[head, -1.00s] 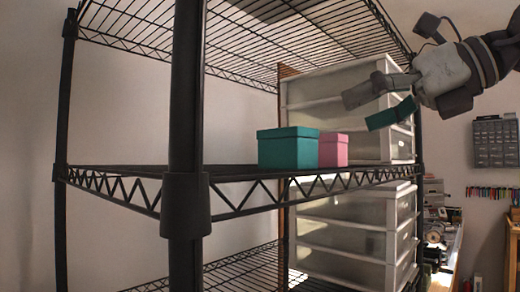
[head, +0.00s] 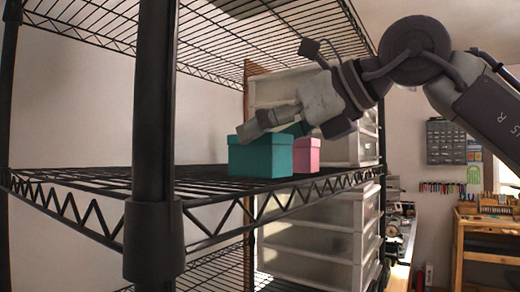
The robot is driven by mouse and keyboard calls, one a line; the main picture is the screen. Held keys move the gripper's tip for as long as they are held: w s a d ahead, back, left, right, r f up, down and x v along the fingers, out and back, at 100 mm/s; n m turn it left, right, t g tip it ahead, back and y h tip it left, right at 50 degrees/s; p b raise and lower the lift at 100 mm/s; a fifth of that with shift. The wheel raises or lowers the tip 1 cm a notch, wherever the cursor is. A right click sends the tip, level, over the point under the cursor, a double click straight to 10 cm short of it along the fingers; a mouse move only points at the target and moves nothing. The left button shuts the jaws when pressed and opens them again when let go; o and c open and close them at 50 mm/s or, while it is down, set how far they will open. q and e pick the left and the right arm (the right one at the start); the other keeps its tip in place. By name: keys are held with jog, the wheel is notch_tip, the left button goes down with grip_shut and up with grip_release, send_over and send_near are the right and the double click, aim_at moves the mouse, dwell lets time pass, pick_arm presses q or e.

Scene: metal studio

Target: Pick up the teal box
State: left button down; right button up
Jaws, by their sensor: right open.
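The teal box (head: 261,160) sits upright on the middle wire shelf (head: 205,190), left of centre in the head view. Its lid is on. My right gripper (head: 262,130) reaches in from the right, its fingers at the top right of the box. One grey finger overlaps the box's upper edge in the picture; a teal finger pad shows beside it. The fingers are apart and hold nothing. I cannot tell whether they touch the lid. My left gripper is not in view.
A pink box (head: 306,153) stands just right of the teal box. White drawer units (head: 345,148) stand behind it and below the shelf. A black shelf post (head: 153,120) rises in front at left, and another wire shelf (head: 270,25) is overhead.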

aim_at(254, 144)
jog(key=x, duration=0.3)
jog(key=shift+w+a+f+p, duration=0.15)
jog(key=shift+w+f+p, duration=0.05)
jog(key=shift+p, duration=0.15)
jog(key=shift+s, duration=0.15)
jog(key=c, duration=1.1)
jog(key=shift+r, duration=0.1)
